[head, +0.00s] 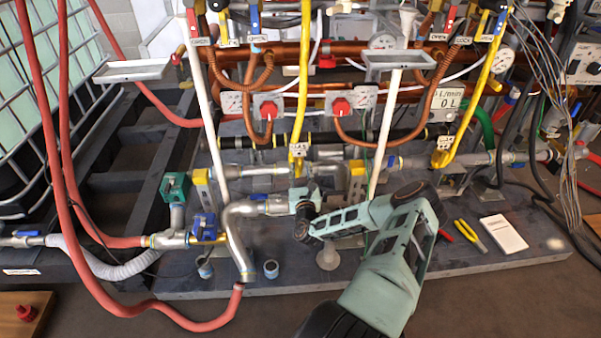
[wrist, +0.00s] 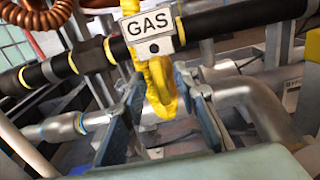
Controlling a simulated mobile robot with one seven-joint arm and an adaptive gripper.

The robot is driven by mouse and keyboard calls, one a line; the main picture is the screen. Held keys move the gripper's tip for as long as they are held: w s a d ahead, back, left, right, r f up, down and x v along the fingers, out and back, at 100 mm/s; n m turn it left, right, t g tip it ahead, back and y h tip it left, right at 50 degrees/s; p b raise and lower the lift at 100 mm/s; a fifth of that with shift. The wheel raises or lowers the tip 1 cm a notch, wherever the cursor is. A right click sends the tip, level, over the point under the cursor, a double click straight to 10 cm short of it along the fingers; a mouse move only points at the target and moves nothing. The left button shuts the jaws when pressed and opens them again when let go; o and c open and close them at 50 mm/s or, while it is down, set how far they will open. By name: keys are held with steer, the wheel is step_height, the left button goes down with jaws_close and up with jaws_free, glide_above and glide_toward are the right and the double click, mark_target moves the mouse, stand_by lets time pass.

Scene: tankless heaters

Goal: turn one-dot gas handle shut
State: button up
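A white GAS tag (wrist: 148,22) with a dark spot below its lettering hangs at the top of the wrist view. A yellow gas handle (wrist: 162,88) points down just below it, between the two fingers of my gripper (wrist: 160,92). The fingers are apart, one on each side of the handle; I cannot tell if either touches it. In the head view a GAS tag (head: 299,149) hangs on the yellow gas pipe (head: 304,75), above my gripper (head: 304,190). A second GAS tag (head: 443,143) is on another yellow pipe (head: 470,105) to the right.
A black pipe (wrist: 85,62) runs behind the tag. A curved silver pipe (head: 237,235) and a blue valve (head: 205,226) stand left of my gripper. Yellow pliers (head: 471,236) and a white booklet (head: 503,234) lie right of my arm.

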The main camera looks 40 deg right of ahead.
steer(key=shift+w+d, duration=0.1)
jaws_close()
